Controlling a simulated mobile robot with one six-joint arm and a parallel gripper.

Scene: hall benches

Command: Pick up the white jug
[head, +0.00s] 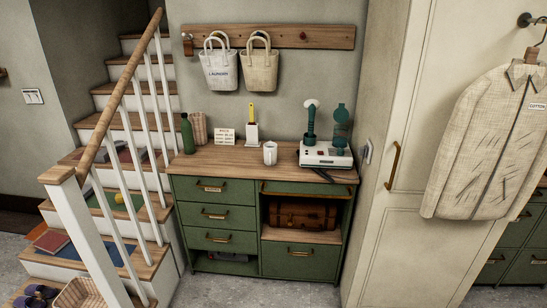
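A small white jug (270,153) stands upright on the wooden top (235,163) of the green cabinet, near the middle. Its side towards me is unobstructed. My gripper is not in this view, so I cannot see its position or whether it holds anything.
A yellow-handled brush (252,125) in a white holder and a small card (225,136) stand behind the jug. A green bottle (188,134) is at left. A white device (325,155) with green parts stands at right. Stairs with a railing (116,88) flank the left, a tall cupboard (405,125) the right.

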